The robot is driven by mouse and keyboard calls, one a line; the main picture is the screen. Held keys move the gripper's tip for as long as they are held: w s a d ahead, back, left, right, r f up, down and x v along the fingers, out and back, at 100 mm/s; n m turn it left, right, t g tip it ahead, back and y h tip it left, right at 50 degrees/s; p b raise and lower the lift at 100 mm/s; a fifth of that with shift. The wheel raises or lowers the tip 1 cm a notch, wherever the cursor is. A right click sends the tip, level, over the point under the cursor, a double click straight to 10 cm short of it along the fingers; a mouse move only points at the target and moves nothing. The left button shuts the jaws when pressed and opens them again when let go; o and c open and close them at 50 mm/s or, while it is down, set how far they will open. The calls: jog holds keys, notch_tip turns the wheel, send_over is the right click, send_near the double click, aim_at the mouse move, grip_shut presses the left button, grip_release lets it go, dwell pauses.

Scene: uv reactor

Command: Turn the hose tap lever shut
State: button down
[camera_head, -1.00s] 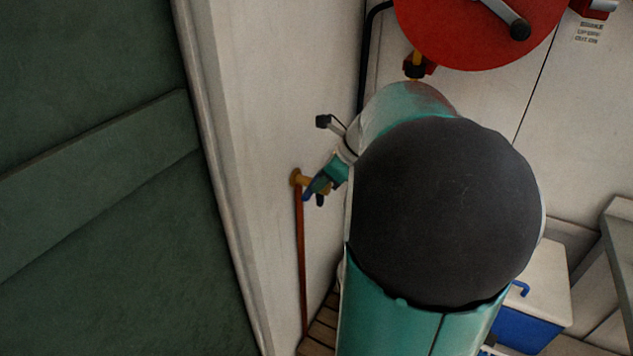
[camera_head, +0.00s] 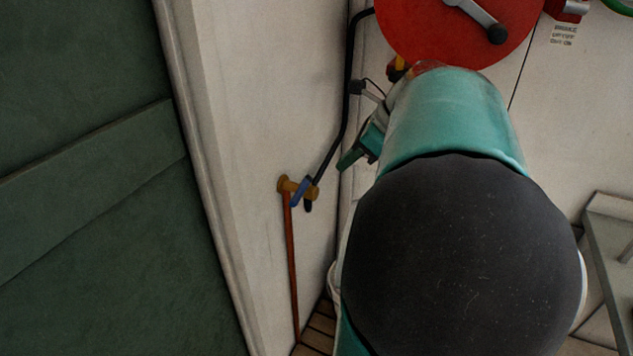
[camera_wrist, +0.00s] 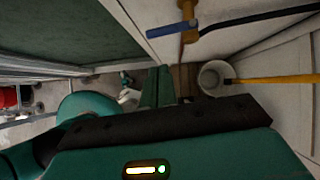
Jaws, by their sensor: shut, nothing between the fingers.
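The hose tap (camera_head: 284,185) is a brass fitting on the white wall at the top of a copper pipe, left of centre in the head view. Its blue lever (camera_head: 299,192) slants across the brass body. In the wrist view the blue lever (camera_wrist: 172,30) shows at the top, crosswise to the brass part. My gripper (camera_head: 348,160) is right of and above the tap in the head view, apart from the lever. Its teal fingers also show in the wrist view (camera_wrist: 158,87), together and empty. My arm hides much of the right side.
A black hose (camera_head: 348,90) runs from the tap up to a red reel (camera_head: 420,25). A dark green panel (camera_head: 80,200) fills the left. In the wrist view, a white bucket (camera_wrist: 204,80) and a yellow pole (camera_wrist: 285,79) lie right of my fingers.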

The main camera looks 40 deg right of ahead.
aim_at(299, 196)
jog(key=shift+t, duration=0.3)
jog(key=x, duration=1.3)
jog(key=shift+s+d+f, duration=0.1)
jog(key=shift+f, duration=0.1)
jog(key=shift+w+a+m+t+h, duration=0.3)
jog(key=shift+w+a+m+h, duration=0.1)
jog(key=shift+w+a+m, duration=0.3)
jog(key=shift+d+f, duration=0.1)
jog(key=shift+d, duration=0.05)
